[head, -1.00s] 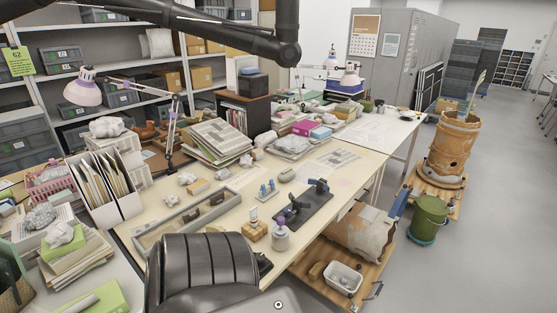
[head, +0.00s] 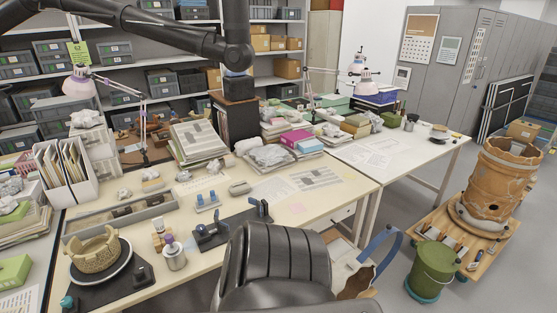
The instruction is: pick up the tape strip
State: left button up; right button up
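I cannot pick out a tape strip for certain in the head view; it may be too small to tell or hidden. A small wooden block stand (head: 161,237) stands on the cream worktable (head: 330,203), beside a jar with a purplish top (head: 175,258). To their left, a tan, broken-rimmed bowl (head: 97,252) sits on a dark round support on a black mat. Two small blue clamp-like items (head: 207,202) stand behind a dark board with blue and black fixtures (head: 212,235). Neither of my grippers is in view; only dark arm links cross the top.
A black chair (head: 275,268) stands at the table's front and hides part of its edge. A green bucket (head: 433,270) and a large clay vessel (head: 499,183) on a wooden dolly stand right. Paper stacks (head: 197,143) and a lamp crowd the table's back.

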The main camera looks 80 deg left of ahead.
aim_at(211, 193)
jog(key=i, duration=0.9)
jog(key=u, duration=4.55)
jog(key=i, duration=1)
